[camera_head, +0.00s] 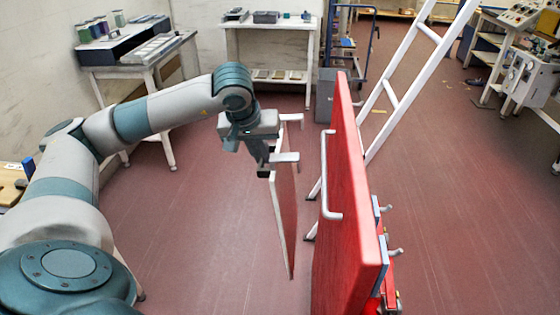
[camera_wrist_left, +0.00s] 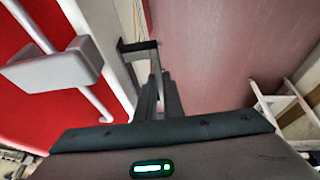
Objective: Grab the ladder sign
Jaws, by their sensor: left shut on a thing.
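The ladder sign (camera_head: 287,208) is a thin board with a pale edge and a reddish face, seen almost edge-on in the head view. It hangs upright below my left gripper (camera_head: 265,168), which is shut on its upper part. Two pale hook-like pieces stick out to the right near its top. In the left wrist view, the sign's pale edge (camera_wrist_left: 90,22) runs close to the gripper fingers (camera_wrist_left: 156,92). The sign's front is not readable. My right gripper is not in view.
A tall red panel (camera_head: 352,215) with a white handle (camera_head: 327,175) stands just right of the sign. A white ladder (camera_head: 398,88) leans behind it. Workbenches (camera_head: 150,68) and a shelf table (camera_head: 268,28) line the back. Red floor (camera_head: 200,235) is clear left of the sign.

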